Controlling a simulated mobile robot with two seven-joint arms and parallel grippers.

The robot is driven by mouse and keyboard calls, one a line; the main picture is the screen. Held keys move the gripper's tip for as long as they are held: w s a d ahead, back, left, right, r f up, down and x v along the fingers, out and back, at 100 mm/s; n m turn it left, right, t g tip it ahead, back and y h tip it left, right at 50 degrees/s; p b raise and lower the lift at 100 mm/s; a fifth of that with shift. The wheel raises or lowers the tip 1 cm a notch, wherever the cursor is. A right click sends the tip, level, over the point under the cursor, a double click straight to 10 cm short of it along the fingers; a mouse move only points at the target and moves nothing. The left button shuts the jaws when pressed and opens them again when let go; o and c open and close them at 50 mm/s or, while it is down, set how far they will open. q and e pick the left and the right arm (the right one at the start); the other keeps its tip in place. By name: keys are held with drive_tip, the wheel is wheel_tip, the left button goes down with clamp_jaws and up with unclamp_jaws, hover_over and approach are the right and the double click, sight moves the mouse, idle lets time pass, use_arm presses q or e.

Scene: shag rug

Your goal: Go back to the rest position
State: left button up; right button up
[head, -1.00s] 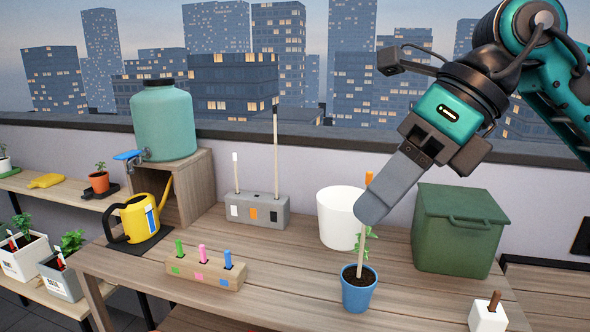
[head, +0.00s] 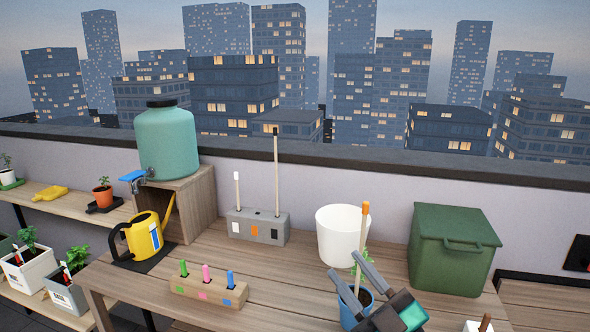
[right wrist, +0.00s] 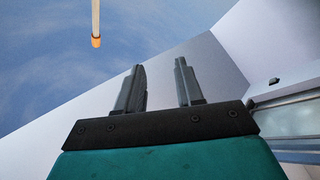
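My right gripper (head: 358,276) is low in the head view, in front of the blue pot (head: 347,306). Its two fingers stand apart with nothing between them. In the right wrist view the gripper (right wrist: 160,82) is also open and empty, with sky and a pale wall beyond it. A wooden stake with an orange tip (head: 364,228) stands upright in the blue pot beside a green plant. The stake's orange end (right wrist: 96,41) also shows in the right wrist view, apart from the fingers. My left gripper is not in view.
The wooden table holds a white pot (head: 340,236), a green lidded box (head: 452,250), a grey block with sticks (head: 258,227) and a peg block (head: 208,290). A yellow watering can (head: 142,238) and a teal tank (head: 166,142) stand left. The table's middle is clear.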

use_arm(q)
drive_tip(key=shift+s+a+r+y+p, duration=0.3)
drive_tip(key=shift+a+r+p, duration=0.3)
drive_tip(key=shift+p, duration=0.35)
use_arm(e)
drive_tip(key=s+d+f+m+g+h, duration=0.2)
drive_tip(key=s+d+f+m+h, duration=0.1)
drive_tip(key=f, duration=0.6)
drive_tip(key=s+d+f+m+g+h, duration=0.3)
drive_tip(key=s+f+m+h, duration=0.2)
drive_tip(key=f, duration=0.5)
drive_tip(key=s+d+f+m+g+h, duration=0.2)
drive_tip(key=s+d+f+m+h, duration=0.1)
drive_tip(key=s+f, duration=0.5)
drive_tip(key=shift+f+m+g+h, duration=0.4)
drive_tip(key=shift+f+m+h, duration=0.1)
drive_tip(key=shift+f+m, duration=0.25)
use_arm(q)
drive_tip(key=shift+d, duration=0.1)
